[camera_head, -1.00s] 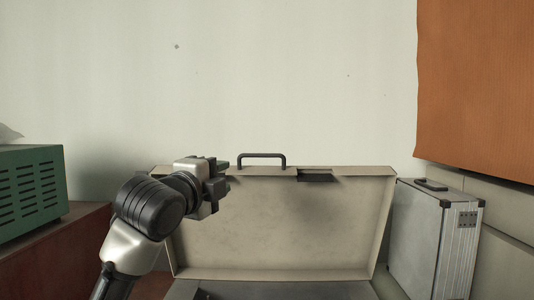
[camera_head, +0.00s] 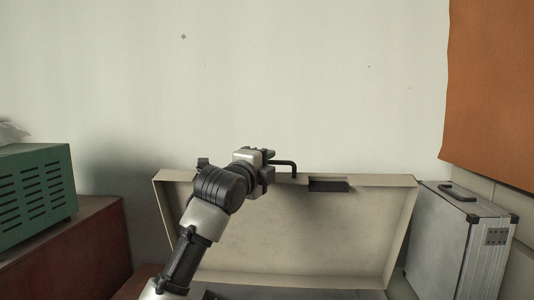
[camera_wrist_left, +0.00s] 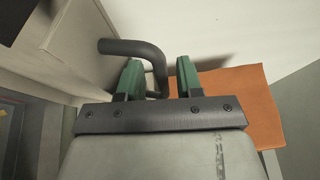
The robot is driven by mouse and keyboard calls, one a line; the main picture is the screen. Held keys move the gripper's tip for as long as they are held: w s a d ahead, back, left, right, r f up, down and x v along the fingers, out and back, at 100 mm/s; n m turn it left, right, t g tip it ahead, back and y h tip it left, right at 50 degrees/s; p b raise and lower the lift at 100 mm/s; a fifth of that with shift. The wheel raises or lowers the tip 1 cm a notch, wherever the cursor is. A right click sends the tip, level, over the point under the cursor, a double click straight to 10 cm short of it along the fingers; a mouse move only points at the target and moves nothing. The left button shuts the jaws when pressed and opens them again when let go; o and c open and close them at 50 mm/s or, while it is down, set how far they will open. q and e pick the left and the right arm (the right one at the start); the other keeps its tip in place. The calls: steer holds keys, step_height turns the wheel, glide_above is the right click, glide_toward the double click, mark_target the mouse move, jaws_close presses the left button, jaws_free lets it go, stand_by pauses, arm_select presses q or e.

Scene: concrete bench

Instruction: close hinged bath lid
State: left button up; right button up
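The bath's beige lid (camera_head: 290,235) stands raised, its inner face toward me in the head view. A dark handle (camera_head: 292,164) sticks up from its top edge; it also shows in the left wrist view (camera_wrist_left: 130,47). My left gripper (camera_head: 270,165) is at the left end of the handle and hides part of it. In the left wrist view its green fingers (camera_wrist_left: 159,72) are apart, and a leg of the handle lies between them with gaps visible. The grey bath body (camera_head: 275,294) barely shows at the bottom. My right gripper is not seen.
A silver case (camera_head: 460,240) stands close to the lid's right. A green vented box (camera_head: 35,195) sits on a red-brown cabinet (camera_head: 75,250) at left. An orange sheet (camera_head: 490,95) hangs at upper right. The wall lies behind the lid.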

arm_select(q)
steer(key=shift+w+r, duration=0.1)
steer(key=shift+w, duration=0.1)
steer(key=shift+c, duration=0.5)
jaws_close()
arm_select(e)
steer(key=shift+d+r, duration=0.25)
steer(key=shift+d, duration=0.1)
arm_select(q)
steer(key=shift+s+f+b, duration=0.4)
steer(key=shift+s+b, duration=0.05)
steer(key=shift+b, duration=0.15)
steer(key=s+f+m+t+h+b, duration=0.4)
steer(key=s+f+b, duration=1)
steer(key=s+b, duration=0.5)
steer(key=b, duration=0.3)
steer(key=shift+f+t+b, duration=0.3)
steer(key=shift+t+b, duration=0.05)
steer(key=shift+t, duration=0.05)
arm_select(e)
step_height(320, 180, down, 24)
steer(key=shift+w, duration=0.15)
arm_select(q)
steer(key=shift+h, duration=0.4)
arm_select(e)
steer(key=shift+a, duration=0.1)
